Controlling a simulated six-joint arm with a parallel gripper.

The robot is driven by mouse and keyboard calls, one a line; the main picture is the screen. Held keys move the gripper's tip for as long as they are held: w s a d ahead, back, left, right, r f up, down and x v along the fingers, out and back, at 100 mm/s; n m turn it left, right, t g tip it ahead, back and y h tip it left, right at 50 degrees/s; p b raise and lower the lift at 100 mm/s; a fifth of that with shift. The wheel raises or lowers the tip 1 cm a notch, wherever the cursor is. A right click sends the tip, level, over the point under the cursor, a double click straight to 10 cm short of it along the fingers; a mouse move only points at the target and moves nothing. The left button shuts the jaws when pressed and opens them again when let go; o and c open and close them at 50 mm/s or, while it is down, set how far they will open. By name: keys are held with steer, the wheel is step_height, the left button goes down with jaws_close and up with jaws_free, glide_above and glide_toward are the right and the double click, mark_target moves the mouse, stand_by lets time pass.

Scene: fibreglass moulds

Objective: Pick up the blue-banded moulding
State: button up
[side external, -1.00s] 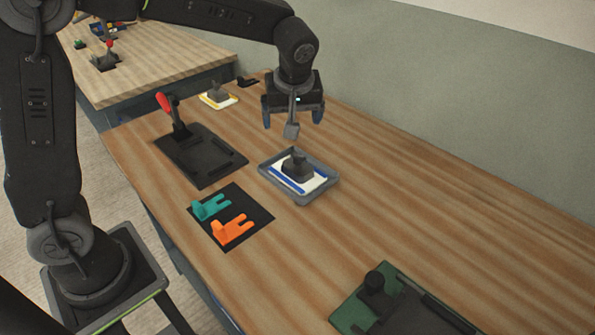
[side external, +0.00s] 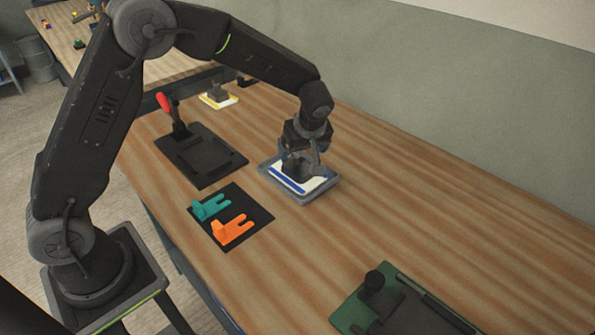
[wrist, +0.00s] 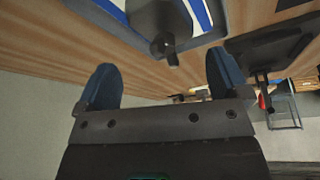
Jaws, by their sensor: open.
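The blue-banded moulding (side external: 286,180) is a white slab with blue bands and a dark raised block on top. It lies in a shallow grey tray (side external: 302,200) near the middle of the bench. My gripper (side external: 303,166) is low over it and partly hides the block. In the wrist view the moulding (wrist: 204,14) is at the top edge, and its dark block (wrist: 160,25) points down between my two blue fingers. My gripper (wrist: 163,75) is open. I cannot tell whether the fingers touch the block.
A black plate with a red-handled clamp (side external: 205,157) lies to the left. A dark mat holds teal (side external: 211,207) and orange (side external: 232,229) forked pieces. A yellow-edged moulding (side external: 218,97) is behind. A green fixture (side external: 353,313) sits front right; the bench right of the tray is clear.

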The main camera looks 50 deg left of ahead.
mark_target(299, 157)
steer(key=x, duration=0.5)
steer(key=shift+s, duration=0.15)
steer(key=shift+c, duration=0.2)
steer(key=c, duration=1.1)
